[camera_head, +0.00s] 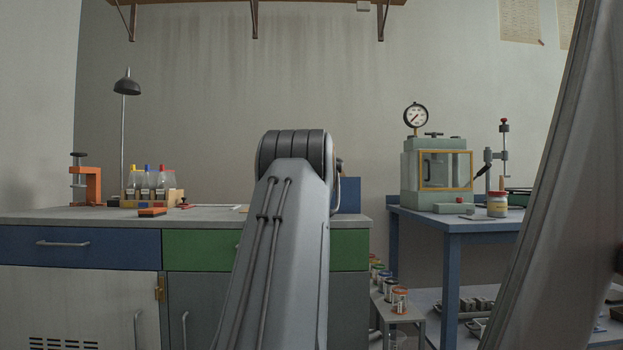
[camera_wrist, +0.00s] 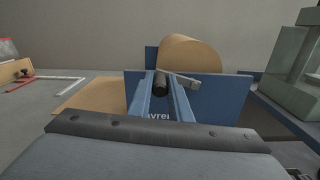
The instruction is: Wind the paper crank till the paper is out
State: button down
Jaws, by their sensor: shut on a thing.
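The paper dispenser (camera_wrist: 210,95) is a blue frame with lettering on its front. It carries a large brown paper roll (camera_wrist: 190,56). A grey crank arm (camera_wrist: 183,80) with a black handle (camera_wrist: 161,84) is at its near side. My gripper (camera_wrist: 161,79) is shut on the black handle, one finger on each side of it. A flat sheet of brown paper (camera_wrist: 88,95) lies to the left of the dispenser on the bench. In the head view, my arm hides the gripper and most of the dispenser; a blue part of it (camera_head: 349,195) shows.
The bench (camera_head: 60,215) holds an orange clamp (camera_head: 86,184), a lamp (camera_head: 126,87), a bottle rack (camera_head: 150,185) and an orange brush (camera_head: 153,211). A blue table (camera_head: 465,225) on the right bears a pale green press (camera_head: 437,165). Jars stand on a low shelf (camera_head: 400,316).

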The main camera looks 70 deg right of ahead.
jog(key=shift+w, duration=0.15)
jog(key=c, duration=1.6)
grip_release()
jog(key=shift+a, duration=0.1)
jog(key=shift+c, duration=0.2)
jog(key=b+v, duration=0.2)
jog(key=v, duration=0.5)
jog(key=shift+s+a+b, duration=0.25)
jog(key=shift+a+b, duration=0.05)
jog(key=shift+b, duration=0.05)
